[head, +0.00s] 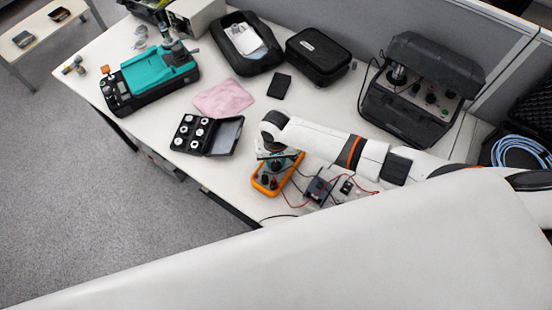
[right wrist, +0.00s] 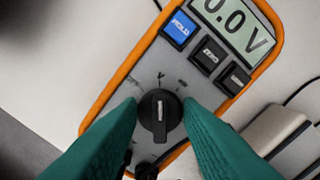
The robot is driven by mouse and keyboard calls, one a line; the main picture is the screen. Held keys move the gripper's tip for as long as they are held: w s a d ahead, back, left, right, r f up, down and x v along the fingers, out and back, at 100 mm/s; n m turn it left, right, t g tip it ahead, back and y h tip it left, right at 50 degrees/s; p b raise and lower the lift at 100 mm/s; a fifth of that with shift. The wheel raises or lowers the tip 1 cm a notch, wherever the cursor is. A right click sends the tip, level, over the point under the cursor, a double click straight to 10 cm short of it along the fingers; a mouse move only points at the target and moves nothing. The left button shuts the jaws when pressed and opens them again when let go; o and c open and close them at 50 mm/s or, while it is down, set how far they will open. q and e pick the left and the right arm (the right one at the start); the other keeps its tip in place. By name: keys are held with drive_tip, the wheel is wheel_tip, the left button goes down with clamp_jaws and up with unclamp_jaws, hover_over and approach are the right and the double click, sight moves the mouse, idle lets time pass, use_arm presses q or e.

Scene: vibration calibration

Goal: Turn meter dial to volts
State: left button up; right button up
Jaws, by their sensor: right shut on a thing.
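The orange-rimmed meter (head: 264,186) lies on the table under my right gripper (head: 272,160). In the right wrist view the meter's grey face (right wrist: 145,80) fills the middle, with its display (right wrist: 232,22) reading about 0.0 V. The round black dial (right wrist: 160,118) has a pale pointer line that stands nearly upright in the picture, towards small marks above it. The two green fingers of my right gripper (right wrist: 161,108) are shut on the dial, one on each side. The marks are too small to read surely. My left gripper is not in view.
A small dark box (head: 319,189) with red and black leads lies right of the meter. An open black case of round weights (head: 192,134) is at its left. A pink cloth (head: 223,98), a black pouch (head: 280,86) and a large black device (head: 412,100) stand farther back.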

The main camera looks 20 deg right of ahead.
sight(275, 163)
drive_tip(key=o, duration=1)
drive_tip(key=shift+c, duration=0.2)
drive_tip(key=shift+r, duration=0.1)
wheel_tip(275, 163, up, 12)
idle(0.3)
